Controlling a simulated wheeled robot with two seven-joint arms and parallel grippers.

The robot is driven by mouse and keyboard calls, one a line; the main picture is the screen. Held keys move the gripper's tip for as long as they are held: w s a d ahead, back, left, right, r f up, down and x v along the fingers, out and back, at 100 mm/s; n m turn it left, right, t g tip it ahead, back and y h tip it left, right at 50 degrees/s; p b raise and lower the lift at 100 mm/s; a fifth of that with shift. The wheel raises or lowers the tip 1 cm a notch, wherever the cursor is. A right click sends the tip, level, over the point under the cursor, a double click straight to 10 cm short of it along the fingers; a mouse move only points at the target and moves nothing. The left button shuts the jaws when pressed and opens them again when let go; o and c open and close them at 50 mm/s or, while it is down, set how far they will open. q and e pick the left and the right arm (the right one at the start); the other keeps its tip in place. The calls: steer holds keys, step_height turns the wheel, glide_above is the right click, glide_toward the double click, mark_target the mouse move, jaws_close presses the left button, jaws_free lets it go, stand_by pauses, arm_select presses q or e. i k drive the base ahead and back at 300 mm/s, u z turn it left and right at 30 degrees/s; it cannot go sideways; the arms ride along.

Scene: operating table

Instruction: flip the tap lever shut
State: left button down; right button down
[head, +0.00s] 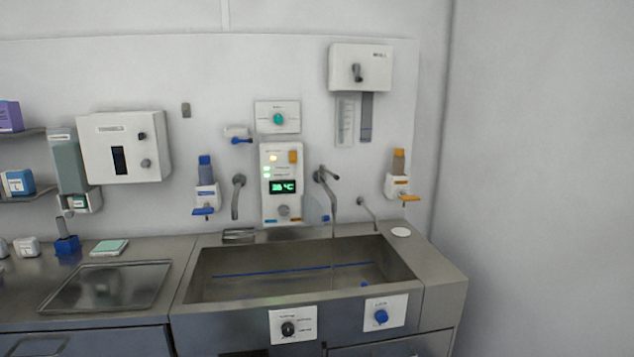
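A grey metal tap (332,198) is fixed to the back wall above the right half of the steel sink (437,268). Its short lever (330,174) points right and slightly down. Its spout hangs down over the basin, and a thin faint streak below it looks like running water. A second curved spout (236,200) is on the wall to the left, and a smaller one (368,212) is to the right. Neither of my grippers is in view.
A wall panel (282,161) with a green display is between the taps. Bottle dispensers with a blue lever (203,211) and an orange lever (410,198) flank the sink. Knobs, one black (288,328) and one blue (381,316), are on the sink front. Space before the tap looks clear.

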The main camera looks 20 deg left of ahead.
mark_target(322, 168)
steer(key=z, duration=0.75)
steer(key=i, duration=1.5)
steer(key=u, duration=0.35)
